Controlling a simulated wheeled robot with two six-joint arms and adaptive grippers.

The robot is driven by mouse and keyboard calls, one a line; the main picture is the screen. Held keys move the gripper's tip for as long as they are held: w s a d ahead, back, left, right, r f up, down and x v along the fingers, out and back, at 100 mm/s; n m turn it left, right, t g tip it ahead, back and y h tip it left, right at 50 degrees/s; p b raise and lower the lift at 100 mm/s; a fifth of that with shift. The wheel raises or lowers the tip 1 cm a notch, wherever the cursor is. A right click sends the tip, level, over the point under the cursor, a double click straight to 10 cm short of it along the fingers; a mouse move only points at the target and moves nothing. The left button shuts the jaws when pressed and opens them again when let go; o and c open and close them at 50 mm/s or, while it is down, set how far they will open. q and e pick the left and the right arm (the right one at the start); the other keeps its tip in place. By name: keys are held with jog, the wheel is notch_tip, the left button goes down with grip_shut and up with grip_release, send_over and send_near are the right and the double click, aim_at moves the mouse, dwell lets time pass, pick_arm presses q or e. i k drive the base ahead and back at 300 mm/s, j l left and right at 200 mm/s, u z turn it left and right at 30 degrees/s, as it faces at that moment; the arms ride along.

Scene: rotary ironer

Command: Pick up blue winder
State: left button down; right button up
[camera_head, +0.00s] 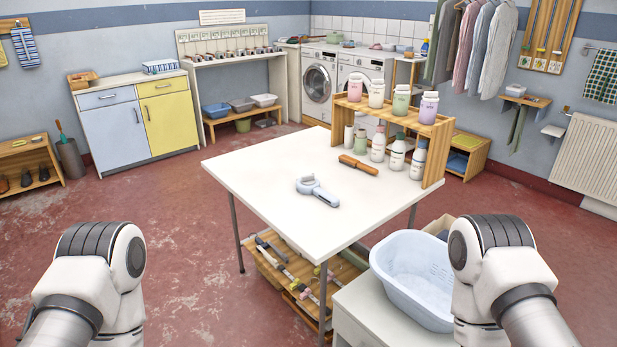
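A pale blue winder (317,190), with a rounded head at one end and a straight handle part toward the lower right, lies flat on the white table (254,174). It lies around the middle of the tabletop, and nothing covers it. My two arms show only as white and grey joints at the lower left and lower right. Neither gripper shows in the head view, so I cannot see their fingers. Both visible arm parts are apart from the winder.
A brown wooden-handled tool (358,165) lies just behind the winder. A wooden rack (432,150) with several bottles and jars stands at the table's right edge. A light blue basin (413,270) sits on a low cabinet near my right arm. The table's left part is clear.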

aim_at(315, 189)
jog(key=i+j+z, duration=0.1)
jog(key=z, duration=0.25)
jog(key=i+j+z, duration=0.1)
jog(key=z, duration=0.3)
jog(key=i+j+z, duration=0.1)
jog(key=j+z, duration=0.25)
jog(key=l, duration=0.1)
